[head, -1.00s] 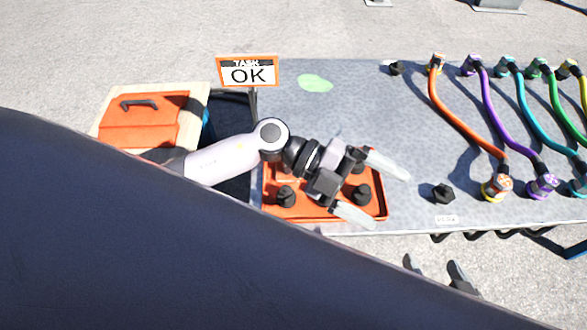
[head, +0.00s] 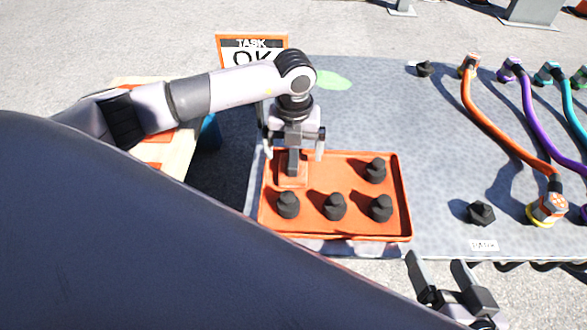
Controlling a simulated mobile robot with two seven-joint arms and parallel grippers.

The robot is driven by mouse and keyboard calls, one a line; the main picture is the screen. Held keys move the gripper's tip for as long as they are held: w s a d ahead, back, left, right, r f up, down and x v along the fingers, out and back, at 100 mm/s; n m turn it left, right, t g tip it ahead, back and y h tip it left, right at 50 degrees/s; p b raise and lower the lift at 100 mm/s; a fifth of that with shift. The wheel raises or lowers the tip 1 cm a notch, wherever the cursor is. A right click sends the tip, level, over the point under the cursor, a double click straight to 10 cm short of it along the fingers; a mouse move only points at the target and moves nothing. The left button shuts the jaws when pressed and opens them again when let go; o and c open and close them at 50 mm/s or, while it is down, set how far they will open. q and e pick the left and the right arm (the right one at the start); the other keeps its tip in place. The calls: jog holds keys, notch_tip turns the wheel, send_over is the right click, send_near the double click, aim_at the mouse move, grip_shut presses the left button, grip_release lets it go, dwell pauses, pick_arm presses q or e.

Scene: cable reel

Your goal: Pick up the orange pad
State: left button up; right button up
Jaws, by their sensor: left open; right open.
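A small square orange pad (head: 293,181) lies in the back left corner of the orange tray (head: 405,200). A dark upright piece stands over the pad; I cannot tell whether it belongs to the pad or to my gripper. My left gripper (head: 294,150) points down above the pad, its two fingers open and spread left and right of the dark piece. I cannot tell whether it touches anything. My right gripper (head: 440,268) is open and empty at the bottom, in front of the table edge, away from the tray.
Several black knobs, such as one at the tray's front (head: 335,207), stand in the tray. A black knob (head: 481,212) and an orange cable (head: 500,132) are on the grey table to the right. A TASK OK sign (head: 252,42) stands behind. The table's middle is clear.

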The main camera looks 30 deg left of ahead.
aim_at(294, 154)
pick_arm(q)
notch_tip(294, 154, down, 4)
jog(key=shift+r+b, duration=0.2)
jog(key=shift+b, duration=0.35)
jog(key=c, duration=1.2)
jog(key=shift+o, duration=0.2)
pick_arm(e)
jog(key=shift+w+a+f+y, duration=0.15)
jog(key=shift+a+y, duration=0.15)
jog(key=shift+a, duration=0.2)
pick_arm(q)
jog(key=shift+r, duration=0.15)
jog(key=shift+r, duration=0.3)
notch_tip(294, 154, up, 19)
jog(key=p, duration=0.6)
jog(key=shift+r, duration=0.15)
pick_arm(e)
jog(key=d+h, duration=0.1)
jog(key=s+d+r+h, duration=0.1)
jog(key=d, duration=0.2)
jog(key=shift+s+d+r+n+h, duration=0.15)
jog(key=shift+s+d+n+h, duration=0.1)
jog(key=shift+n+h, duration=0.15)
